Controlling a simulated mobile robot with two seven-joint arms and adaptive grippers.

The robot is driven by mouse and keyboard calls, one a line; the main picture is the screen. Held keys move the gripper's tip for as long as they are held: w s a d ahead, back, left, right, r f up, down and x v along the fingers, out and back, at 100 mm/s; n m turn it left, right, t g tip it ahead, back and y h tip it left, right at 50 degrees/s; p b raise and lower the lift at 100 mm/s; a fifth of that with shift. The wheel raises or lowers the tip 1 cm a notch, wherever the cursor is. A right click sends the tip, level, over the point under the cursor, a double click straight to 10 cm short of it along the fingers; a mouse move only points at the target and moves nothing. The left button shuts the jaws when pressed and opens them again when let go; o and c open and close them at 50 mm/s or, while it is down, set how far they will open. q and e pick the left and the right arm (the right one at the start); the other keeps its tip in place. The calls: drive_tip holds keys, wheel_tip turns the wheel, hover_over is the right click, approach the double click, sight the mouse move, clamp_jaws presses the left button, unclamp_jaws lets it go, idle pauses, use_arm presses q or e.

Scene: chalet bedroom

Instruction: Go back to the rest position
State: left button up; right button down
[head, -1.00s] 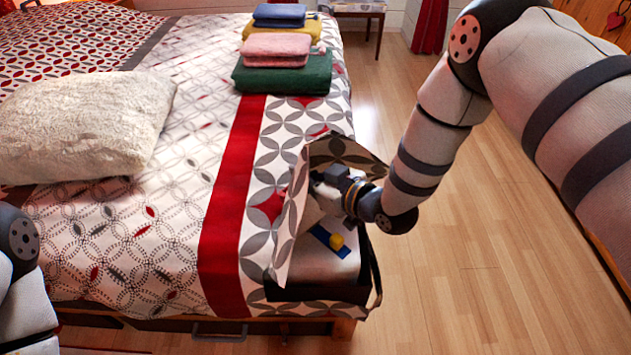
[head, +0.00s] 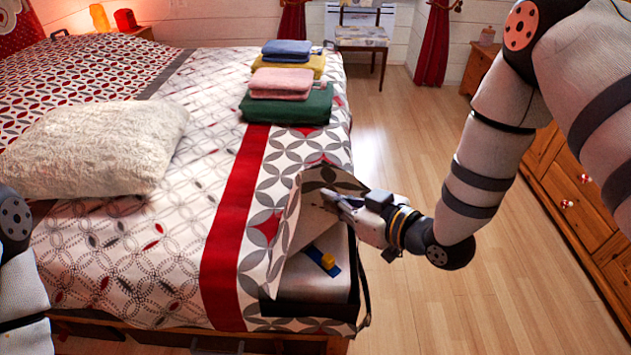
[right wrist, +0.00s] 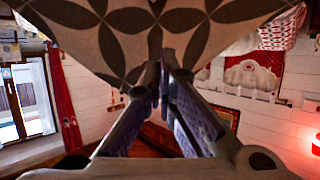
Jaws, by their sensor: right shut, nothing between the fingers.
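My right gripper (head: 332,199) is shut and empty at the raised corner of the patterned bed cover (head: 278,238). In the right wrist view its fingers (right wrist: 172,62) are together, with the grey and white cover close above them. I cannot tell whether they touch the cloth. My right arm reaches in from the upper right over the floor. Part of my left arm shows at the left edge, but its gripper is out of view.
Folded towels (head: 287,105) and a fluffy pillow (head: 95,148) are on the bed. A wooden dresser (head: 590,210) stands at right. The floor (head: 410,300) between is clear.

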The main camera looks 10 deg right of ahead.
drive_tip(key=s+d+f+m+g+h, duration=0.2)
drive_tip(key=s+f+g, duration=0.2)
drive_tip(key=s+f, duration=0.45)
drive_tip(key=s+d+f+m+g+h, duration=0.1)
drive_tip(key=s+f+g+h, duration=0.15)
drive_tip(key=s+f, duration=0.55)
drive_tip(key=s+d+m+g+h, duration=0.1)
drive_tip(key=s+g, duration=0.3)
drive_tip(key=s, duration=0.8)
drive_tip(key=s+d+f+m+g+h, duration=0.1)
drive_tip(key=s+d+m+g, duration=0.1)
drive_tip(key=s, duration=0.9)
drive_tip(key=shift+s+d+f+g, duration=0.15)
drive_tip(key=shift+s+d+g, duration=0.4)
drive_tip(key=shift+g, duration=0.6)
drive_tip(key=shift+w+d, duration=0.1)
drive_tip(key=shift+w, duration=0.15)
